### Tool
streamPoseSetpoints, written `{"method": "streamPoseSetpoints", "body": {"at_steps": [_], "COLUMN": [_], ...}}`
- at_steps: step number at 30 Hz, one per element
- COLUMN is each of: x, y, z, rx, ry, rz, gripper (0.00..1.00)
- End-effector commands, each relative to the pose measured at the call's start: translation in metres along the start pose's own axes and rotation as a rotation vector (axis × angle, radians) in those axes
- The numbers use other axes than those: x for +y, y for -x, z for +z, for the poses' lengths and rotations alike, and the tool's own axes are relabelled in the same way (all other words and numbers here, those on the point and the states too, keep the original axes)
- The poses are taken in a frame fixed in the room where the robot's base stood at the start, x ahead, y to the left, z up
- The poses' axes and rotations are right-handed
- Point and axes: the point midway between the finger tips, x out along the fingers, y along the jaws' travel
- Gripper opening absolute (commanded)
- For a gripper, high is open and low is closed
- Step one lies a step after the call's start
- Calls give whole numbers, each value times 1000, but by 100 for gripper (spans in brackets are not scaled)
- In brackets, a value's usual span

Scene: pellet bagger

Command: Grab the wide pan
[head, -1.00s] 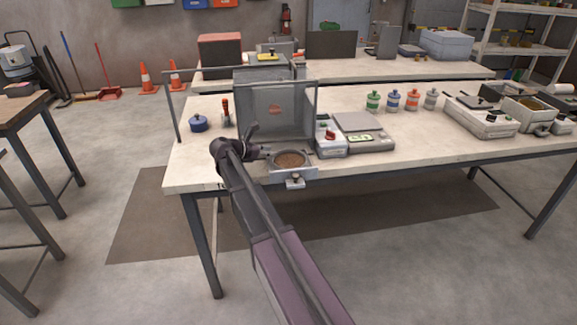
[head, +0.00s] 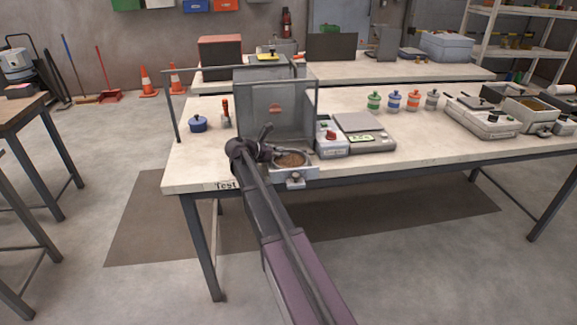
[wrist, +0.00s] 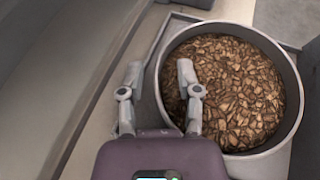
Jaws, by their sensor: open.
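A wide round grey metal pan (head: 304,163) holds brown pellets at the front edge of the bench, below the bagger's upright panel. In the wrist view the pan (wrist: 291,75) fills the right half. My gripper (head: 272,145) is at the pan's left side in the head view, partly covering it. In the wrist view my gripper (wrist: 159,68) is open and empty. Its left finger is outside the pan and its right finger overlaps the pellets, with the near rim between them. I cannot tell how far the fingertips are above the rim.
The grey upright panel (head: 275,105) stands behind the pan. A box with a red knob (head: 331,137) and a scale (head: 368,142) stand to its right. A blue lidded pot (head: 198,124) sits at the left. The bench front (head: 400,160) right of the scale is clear.

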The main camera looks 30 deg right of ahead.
Motion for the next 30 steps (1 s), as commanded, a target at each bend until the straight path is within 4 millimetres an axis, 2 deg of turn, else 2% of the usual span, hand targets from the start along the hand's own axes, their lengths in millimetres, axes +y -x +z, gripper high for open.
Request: {"method": "streamPoseSetpoints", "body": {"at_steps": [13,14,18,30], "x": [0,0,0,0], "y": [0,0,0,0], "z": [0,0,0,0], "rx": [0,0,0,0], "ry": [0,0,0,0], "rz": [0,0,0,0], "gripper": [44,41,0,0]}}
